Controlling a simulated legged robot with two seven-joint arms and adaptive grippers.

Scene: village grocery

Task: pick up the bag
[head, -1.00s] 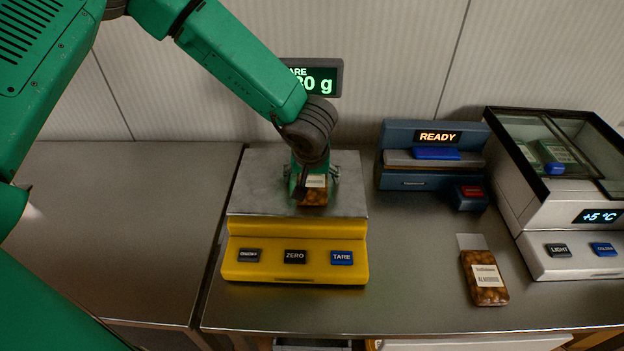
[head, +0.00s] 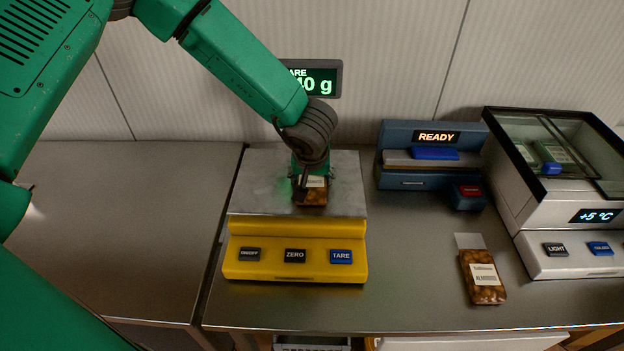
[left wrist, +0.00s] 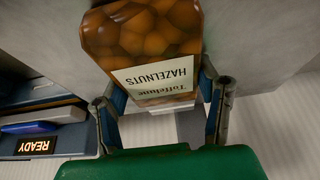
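A bag of hazelnuts (head: 311,193) with a white label lies on the metal plate of the yellow scale (head: 296,233) in the head view. It also shows large in the left wrist view (left wrist: 143,38), its label upside down. My left gripper (head: 312,175) is at the bag's far end, with a finger along each side. In the left wrist view both fingers (left wrist: 163,100) appear to touch the bag's edges. The bag still appears to rest on the plate. My right gripper is not in view.
A bag labelled almonds (head: 482,277) lies on the counter at right. A blue device (head: 432,160) reading READY and a glass-topped cooler (head: 570,215) stand behind it. The scale's display (head: 318,78) is partly hidden by my arm. The left counter (head: 115,235) is clear.

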